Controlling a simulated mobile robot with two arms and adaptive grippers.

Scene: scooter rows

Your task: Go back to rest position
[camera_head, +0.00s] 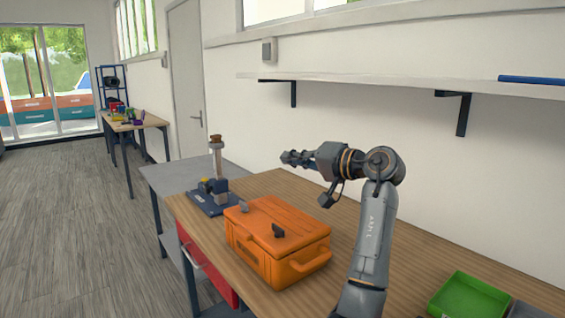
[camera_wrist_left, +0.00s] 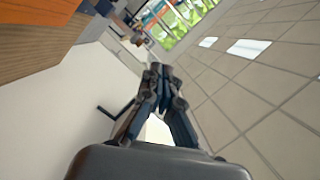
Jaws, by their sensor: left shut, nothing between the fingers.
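My left gripper (camera_head: 297,159) is in the head view, raised above the wooden workbench (camera_head: 393,250) and behind the orange case. It points to the left in the picture, and its fingers are closed with nothing between them. In the left wrist view my left gripper (camera_wrist_left: 161,72) shows its fingertips together, with no object held. My left arm rises from the lower edge of the head view and bends at the top. My right gripper is in neither view.
An orange case (camera_head: 275,240) sits closed on the bench, with a dark blue stand (camera_head: 213,200) beyond it. A green tray (camera_head: 468,298) is at the lower right. A wall shelf (camera_head: 400,85) runs above the bench. Open floor (camera_head: 70,220) lies to the left.

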